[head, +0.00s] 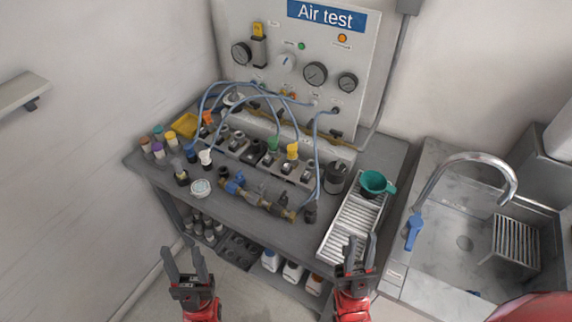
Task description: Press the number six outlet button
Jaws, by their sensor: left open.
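A grey outlet block (266,161) with a row of valves and fittings stands on the bench, below the "Air test" panel. Green (273,144) and yellow (293,151) parts stick up from it. Blue hoses loop over it. I cannot make out any numbers, so I cannot tell which button is number six. My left gripper (184,252) is open and empty, in front of and below the bench's front edge. My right gripper (360,243) looks open and empty, near the lower end of the white rack. Both grippers are well apart from the outlet block.
The "Air test" panel (295,75) with gauges stands behind the bench (240,205). A brass and blue pipe assembly (262,197) lies before the block. Several small bottles stand at left. A white rack (350,228) with a green funnel (374,183) and a sink (455,270) are at right.

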